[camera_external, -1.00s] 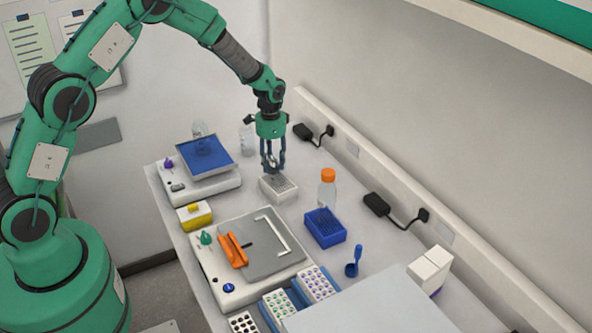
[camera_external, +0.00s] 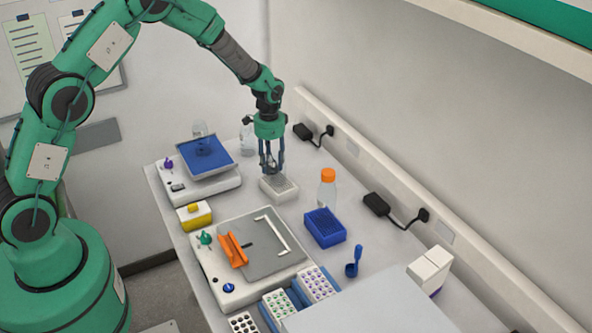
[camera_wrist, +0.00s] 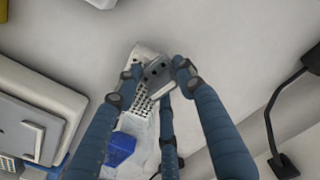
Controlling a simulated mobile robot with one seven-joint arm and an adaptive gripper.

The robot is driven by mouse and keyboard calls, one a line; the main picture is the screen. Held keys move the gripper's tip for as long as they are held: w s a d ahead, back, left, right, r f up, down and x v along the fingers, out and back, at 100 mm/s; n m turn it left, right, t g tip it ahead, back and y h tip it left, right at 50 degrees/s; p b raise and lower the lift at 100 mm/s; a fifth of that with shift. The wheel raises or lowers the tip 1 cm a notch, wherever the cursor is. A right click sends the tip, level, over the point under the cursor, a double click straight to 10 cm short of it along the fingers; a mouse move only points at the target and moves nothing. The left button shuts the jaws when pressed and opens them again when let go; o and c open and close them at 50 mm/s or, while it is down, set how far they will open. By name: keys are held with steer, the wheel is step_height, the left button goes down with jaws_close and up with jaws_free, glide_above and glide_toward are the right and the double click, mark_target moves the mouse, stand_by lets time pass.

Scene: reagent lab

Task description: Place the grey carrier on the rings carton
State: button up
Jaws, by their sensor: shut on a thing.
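My gripper (camera_external: 271,165) is shut on a small grey piece with dark holes, which I take as the grey carrier; in the wrist view the carrier (camera_wrist: 158,76) sits between the fingertips. Directly beneath or beside it is a pale box with a grid of holes (camera_external: 279,189), partly hidden by the fingers; it also shows in the wrist view (camera_wrist: 143,100). Whether the carrier touches this box I cannot tell. No label reading rings is legible, so I cannot tell which box is the rings carton. White cartons (camera_external: 429,269) stand at the right.
A balance with a blue top (camera_external: 207,155) is at the left of the gripper. An orange-capped bottle (camera_external: 327,188) and a blue rack (camera_external: 325,228) stand to its right. A yellow-topped box (camera_external: 194,215) is nearer me. Black adapters (camera_external: 378,204) line the wall.

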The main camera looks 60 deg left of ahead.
steer(key=shift+w+a+r, duration=0.1)
steer(key=shift+w+r, duration=0.4)
steer(key=shift+w, duration=0.15)
steer(key=w+d+r+m+p, duration=0.2)
steer(key=w+r, duration=0.4)
steer(key=w, duration=0.2)
steer(key=w+d+r, duration=0.1)
steer(key=d+r, duration=0.1)
steer(key=d, duration=0.6)
steer(key=w+d+r, duration=0.1)
steer(key=d+r, duration=0.1)
steer(key=d, duration=0.6)
steer(key=s+d+r+n, duration=0.1)
steer(key=d+r, duration=0.1)
steer(key=d, duration=0.9)
steer(key=s+d+r+n, duration=0.1)
steer(key=d+n, duration=0.1)
steer(key=d, duration=0.9)
steer(key=s+d+n, duration=0.1)
steer(key=s+d, duration=0.4)
steer(key=d, duration=0.3)
steer(key=s+d+r+n, duration=0.1)
steer(key=s+d, duration=0.4)
steer(key=d, duration=0.4)
steer(key=shift+d+b, duration=0.15)
steer(key=shift+b, duration=0.2)
steer(key=shift+w+r, duration=0.1)
